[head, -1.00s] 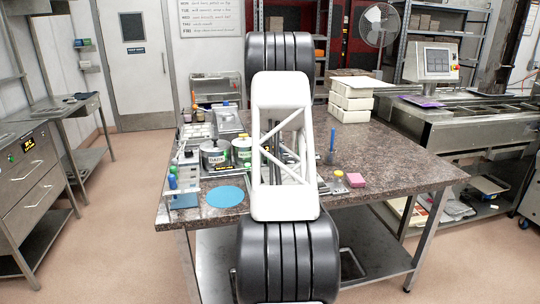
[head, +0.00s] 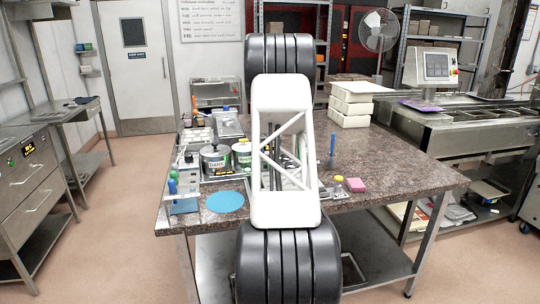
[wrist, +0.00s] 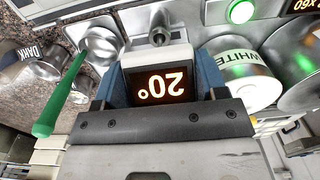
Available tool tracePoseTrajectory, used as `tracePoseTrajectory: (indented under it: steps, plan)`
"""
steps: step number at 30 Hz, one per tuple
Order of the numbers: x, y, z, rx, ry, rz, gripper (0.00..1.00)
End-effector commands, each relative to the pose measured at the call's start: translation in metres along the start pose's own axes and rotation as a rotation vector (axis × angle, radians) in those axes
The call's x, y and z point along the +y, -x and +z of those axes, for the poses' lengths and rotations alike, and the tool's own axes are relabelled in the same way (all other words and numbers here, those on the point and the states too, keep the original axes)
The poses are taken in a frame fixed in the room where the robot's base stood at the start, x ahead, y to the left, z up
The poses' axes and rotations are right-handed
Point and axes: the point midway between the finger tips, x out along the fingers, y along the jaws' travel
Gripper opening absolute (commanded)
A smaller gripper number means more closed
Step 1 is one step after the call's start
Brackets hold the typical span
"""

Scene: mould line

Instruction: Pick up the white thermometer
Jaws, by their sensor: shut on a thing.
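The white thermometer (wrist: 158,57) is in the wrist view, its dark display reading an upside-down orange 20°. My gripper (wrist: 158,76) is shut on it, with one blue finger pressed to each side. A round metal part (wrist: 159,34) shows just past its top edge; I cannot tell if it belongs to the thermometer. I cannot tell how high it is held above the worktop. In the head view my own arm hides the gripper and the thermometer.
The stone worktop (head: 400,165) holds a DARK pot (head: 215,160), a WHITE pot (wrist: 243,75), a blue round mat (head: 225,202), a pink block (head: 356,185) and stacked white boxes (head: 351,105). A green-handled tool (wrist: 58,97) lies left in the wrist view.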

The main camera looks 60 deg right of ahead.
Motion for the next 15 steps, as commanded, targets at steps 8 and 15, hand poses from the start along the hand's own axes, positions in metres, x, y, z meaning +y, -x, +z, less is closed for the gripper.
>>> tracePoseTrajectory:
  steps: [8, 15]
  plan:
    - [0.0, 0.043, 0.0, 0.002, 0.0, 0.0, 0.42]
    - [0.0, 0.065, 0.0, 0.0, 0.0, 0.0, 0.42]
